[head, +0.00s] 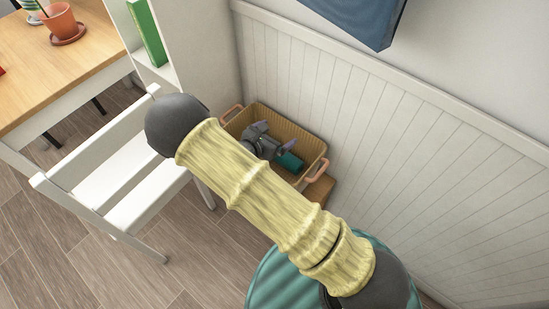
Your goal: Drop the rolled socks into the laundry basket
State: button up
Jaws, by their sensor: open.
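The laundry basket (308,142) is a tan, woven-looking rectangular bin with pinkish handles, near the white panelled wall in the middle of the head view. A teal roll (290,162), which looks like the rolled socks, shows inside the basket's outline, toward its right end. My gripper (277,139) is dark grey with purplish fingers. It is open and over or within the basket, just beside the roll in the picture. I cannot tell whether a finger touches the roll. My arm hides the basket's near left side.
A white slatted chair (110,165) stands left of the basket. A wooden desk (90,50) with a potted plant's orange pot (60,22) is at upper left. A wooden block or stool (318,189) shows by the basket's right end. Plank floor at lower left is clear.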

jog(key=p+v, duration=0.2)
jog(key=v, duration=1.5)
jog(key=shift+a, duration=0.1)
